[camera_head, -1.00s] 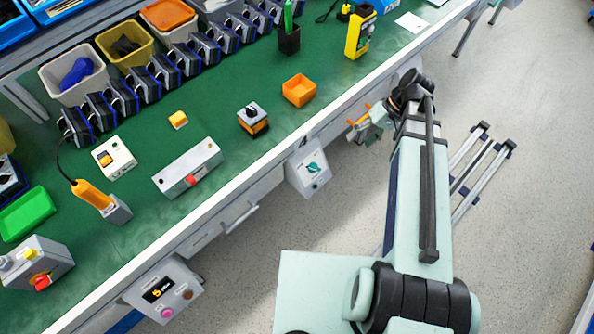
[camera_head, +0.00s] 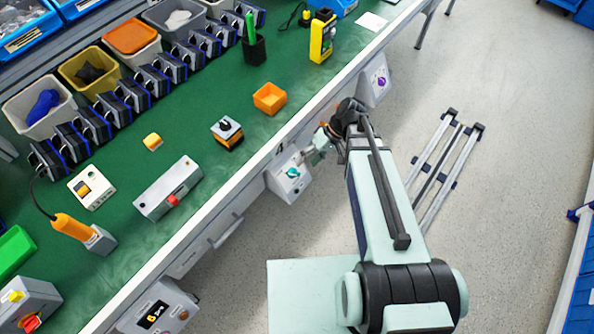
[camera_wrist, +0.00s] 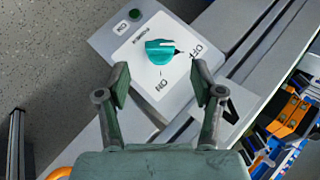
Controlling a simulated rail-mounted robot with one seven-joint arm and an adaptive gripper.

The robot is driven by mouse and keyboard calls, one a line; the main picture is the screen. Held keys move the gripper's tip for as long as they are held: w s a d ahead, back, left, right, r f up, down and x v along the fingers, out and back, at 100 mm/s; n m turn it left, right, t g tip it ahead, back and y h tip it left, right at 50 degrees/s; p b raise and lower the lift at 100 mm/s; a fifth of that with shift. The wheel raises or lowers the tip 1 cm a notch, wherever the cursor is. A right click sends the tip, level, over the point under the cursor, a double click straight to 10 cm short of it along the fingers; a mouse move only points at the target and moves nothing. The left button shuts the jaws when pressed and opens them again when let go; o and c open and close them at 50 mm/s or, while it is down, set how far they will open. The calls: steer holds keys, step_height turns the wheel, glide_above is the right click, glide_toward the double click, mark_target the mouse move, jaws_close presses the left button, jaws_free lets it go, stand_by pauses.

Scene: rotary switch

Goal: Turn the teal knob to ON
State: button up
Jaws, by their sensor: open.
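The teal knob (camera_wrist: 160,51) sits on a white switch box (camera_wrist: 128,38) in the wrist view. Its ridge lies roughly across the picture, with a dark mark at its right end on the side of the OFF label. In the head view the knob (camera_head: 292,173) shows on the box fixed to the bench front. My gripper (camera_wrist: 161,84) is open and empty, with a finger on each side just short of the knob, apart from it. In the head view my gripper (camera_head: 309,157) is beside the box's upper right.
A similar box with a purple knob (camera_head: 381,83) hangs farther along the bench front. The floor to the right is mostly open.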

mark_target(297, 173)
steer(key=shift+p+x, duration=0.55)
steer(key=shift+x, duration=2.8)
steer(key=c, duration=1.2)
